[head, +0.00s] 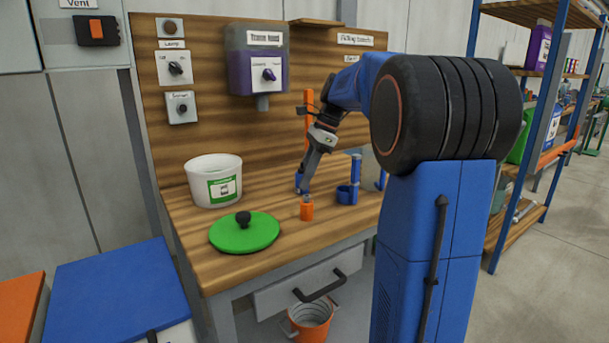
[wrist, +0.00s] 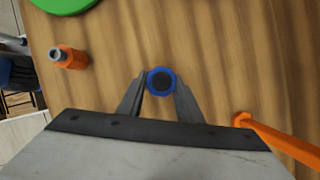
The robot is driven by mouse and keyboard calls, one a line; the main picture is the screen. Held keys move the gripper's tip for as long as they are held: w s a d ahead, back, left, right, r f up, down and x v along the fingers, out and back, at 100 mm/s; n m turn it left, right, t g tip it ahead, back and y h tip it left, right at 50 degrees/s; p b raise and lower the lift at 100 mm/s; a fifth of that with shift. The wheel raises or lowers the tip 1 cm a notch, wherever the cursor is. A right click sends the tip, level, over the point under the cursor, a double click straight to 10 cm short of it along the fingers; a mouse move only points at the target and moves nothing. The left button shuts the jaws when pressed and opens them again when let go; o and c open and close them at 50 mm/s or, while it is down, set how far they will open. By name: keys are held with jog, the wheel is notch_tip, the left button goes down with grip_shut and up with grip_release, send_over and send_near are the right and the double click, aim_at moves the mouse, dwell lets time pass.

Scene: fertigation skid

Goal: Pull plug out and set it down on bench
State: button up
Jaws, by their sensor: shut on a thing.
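My gripper (wrist: 160,90) has its two fingers closed on a blue round piece (wrist: 161,73) with a dark centre, which looks like the plug. In the head view the blue piece (head: 298,180) shows at the fingertips, low over the wooden bench (head: 240,272). I cannot tell whether it touches the bench top. A small orange fitting (head: 307,210) with a grey top stands on the bench just in front of my gripper. It also shows at the upper left of the wrist view (wrist: 70,58).
A white bucket (head: 202,185) and a green lid (head: 245,232) with a black knob stand left on the bench. A blue holder (head: 346,194) with an upright post is to the right. A tall orange bar (head: 308,110) stands behind my gripper. Bare wood lies between them.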

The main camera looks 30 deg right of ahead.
jog(key=o, duration=1.3)
jog(key=shift+c, duration=0.2)
jog(key=shift+r, duration=0.1)
jog(key=v, duration=1.7)
jog(key=shift+r, duration=0.15)
